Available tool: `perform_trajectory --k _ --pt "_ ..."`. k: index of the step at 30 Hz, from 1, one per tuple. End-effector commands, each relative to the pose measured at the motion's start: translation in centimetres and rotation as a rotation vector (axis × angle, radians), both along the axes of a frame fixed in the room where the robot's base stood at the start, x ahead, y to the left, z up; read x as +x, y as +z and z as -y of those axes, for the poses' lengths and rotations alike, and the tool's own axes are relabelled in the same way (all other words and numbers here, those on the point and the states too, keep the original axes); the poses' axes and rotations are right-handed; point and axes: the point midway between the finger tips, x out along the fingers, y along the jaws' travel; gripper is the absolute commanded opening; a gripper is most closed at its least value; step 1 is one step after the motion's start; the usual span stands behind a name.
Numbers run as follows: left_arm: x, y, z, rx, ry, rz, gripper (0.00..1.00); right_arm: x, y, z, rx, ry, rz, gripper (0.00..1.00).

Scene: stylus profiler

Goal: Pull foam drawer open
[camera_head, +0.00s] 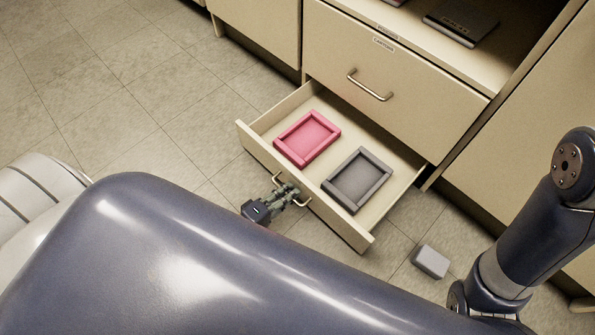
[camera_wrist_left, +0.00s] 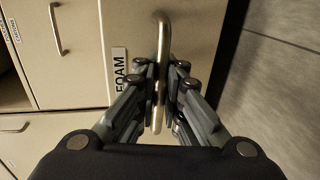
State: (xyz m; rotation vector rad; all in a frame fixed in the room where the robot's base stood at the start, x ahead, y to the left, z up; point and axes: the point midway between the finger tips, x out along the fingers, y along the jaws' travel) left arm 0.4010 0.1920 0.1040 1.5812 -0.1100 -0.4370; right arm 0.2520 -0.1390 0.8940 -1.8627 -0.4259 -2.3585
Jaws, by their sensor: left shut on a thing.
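The foam drawer (camera_head: 340,226) is the low cream drawer, and it stands well out from its cabinet. A pink foam tray (camera_head: 308,138) and a dark grey foam tray (camera_head: 357,180) lie inside it. My left gripper (camera_head: 288,193) is at the drawer's front, shut on its metal bar handle (camera_head: 303,202). In the left wrist view the handle (camera_wrist_left: 162,40) runs between the fingers of the left gripper (camera_wrist_left: 160,88), beside a label (camera_wrist_left: 120,72) reading FOAM. My right gripper is not in view; only part of the right arm shows at the right.
A closed drawer (camera_head: 385,65) with its own handle (camera_head: 368,86) is above the foam drawer. A dark flat object (camera_head: 462,20) lies on the shelf above. A small light grey block (camera_head: 430,262) lies on the floor right of the drawer. Tiled floor at the left is clear.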

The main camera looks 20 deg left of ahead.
Motion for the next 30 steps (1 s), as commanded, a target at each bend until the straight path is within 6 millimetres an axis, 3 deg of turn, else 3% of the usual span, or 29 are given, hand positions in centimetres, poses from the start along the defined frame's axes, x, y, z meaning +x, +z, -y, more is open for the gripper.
perform_trajectory --k 6,19,20,21,30 --pt "-1.3 0.2 -0.5 0.0 0.0 0.004 0.0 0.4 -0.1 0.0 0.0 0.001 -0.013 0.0" --pt "-1.6 0.1 -0.6 0.0 0.0 0.004 0.0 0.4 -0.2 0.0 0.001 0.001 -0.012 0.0" --pt "-1.5 0.1 -0.5 0.0 0.0 0.004 0.13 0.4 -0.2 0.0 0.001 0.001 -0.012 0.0" --pt "-1.5 0.1 -0.5 0.0 0.0 0.004 0.16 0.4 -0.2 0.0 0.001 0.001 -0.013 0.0" --pt "-1.6 0.1 -0.6 -0.001 0.0 0.003 0.16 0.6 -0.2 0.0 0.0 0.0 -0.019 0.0"
